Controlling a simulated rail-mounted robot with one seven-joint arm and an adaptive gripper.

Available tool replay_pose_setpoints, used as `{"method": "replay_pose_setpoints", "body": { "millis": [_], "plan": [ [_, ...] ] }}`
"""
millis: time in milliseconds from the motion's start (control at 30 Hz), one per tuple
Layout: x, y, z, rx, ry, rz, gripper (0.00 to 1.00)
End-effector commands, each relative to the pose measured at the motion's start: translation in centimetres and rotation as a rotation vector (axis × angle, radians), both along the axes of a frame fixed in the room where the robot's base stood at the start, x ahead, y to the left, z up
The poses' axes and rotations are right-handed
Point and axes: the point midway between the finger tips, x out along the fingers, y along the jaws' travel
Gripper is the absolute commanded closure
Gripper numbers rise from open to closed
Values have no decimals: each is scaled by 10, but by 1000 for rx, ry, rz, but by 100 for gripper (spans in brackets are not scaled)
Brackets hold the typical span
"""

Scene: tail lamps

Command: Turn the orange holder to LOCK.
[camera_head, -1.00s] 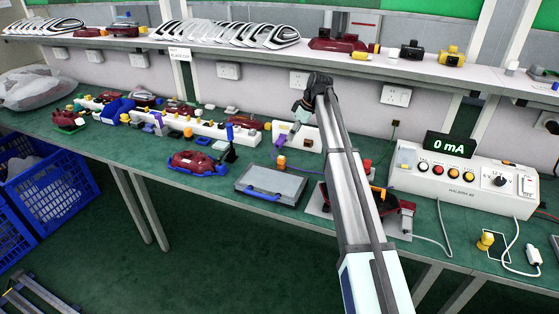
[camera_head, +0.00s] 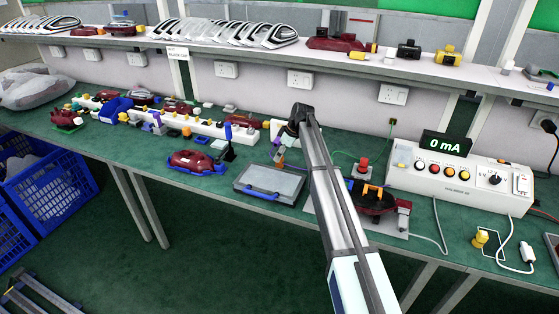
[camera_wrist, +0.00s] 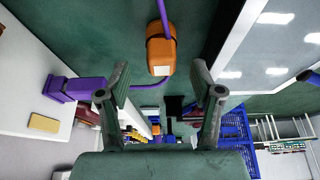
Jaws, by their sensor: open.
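The orange holder (camera_wrist: 161,52) lies on the green bench in the wrist view, with a pale square label on its end. A purple cable (camera_wrist: 164,14) runs from its far end, and a thin purple wire curves near its labelled end. My gripper (camera_wrist: 160,76) is open and empty, its two fingers spread to either side below the holder in the picture. No contact shows. In the head view my gripper (camera_head: 279,154) hangs low over the bench, just behind the grey tray, and largely hides the holder. No LOCK marking is legible.
A purple plug (camera_wrist: 84,89) sticks out of a white block (camera_wrist: 28,92) to the left. The grey tray (camera_head: 270,181) lies close on the other side. A dark red lamp (camera_head: 196,160) and a control box (camera_head: 460,185) reading 0 mA stand farther off.

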Motion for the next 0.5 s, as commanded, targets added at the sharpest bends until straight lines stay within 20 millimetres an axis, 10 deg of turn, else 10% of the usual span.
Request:
{"method": "replay_pose_setpoints", "body": {
  "millis": [500],
  "plan": [
    [3,16,-42,0,0,0,34]
  ]
}}
